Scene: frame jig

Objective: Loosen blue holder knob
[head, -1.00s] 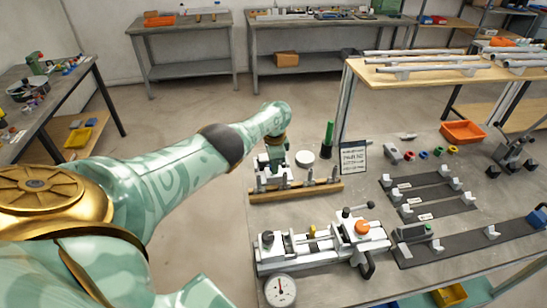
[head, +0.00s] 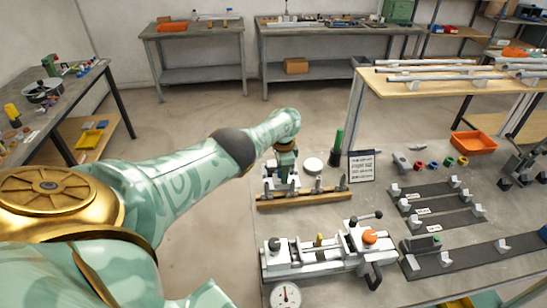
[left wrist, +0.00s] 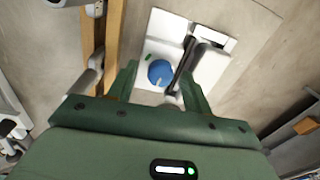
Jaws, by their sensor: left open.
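The blue knob (left wrist: 160,72) shows in the left wrist view, round, on a white holder plate (left wrist: 213,66) beside a dark metal lever or rod. My left gripper (left wrist: 159,82) is open, with its green fingers on either side of the knob in this view. I cannot tell whether they touch it. In the head view the left gripper (head: 286,158) points down over the white holder (head: 281,183) behind a wooden rail (head: 303,199). The knob is hidden there by the gripper. My right gripper is not in view.
An orange bin (head: 474,142) is further right.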

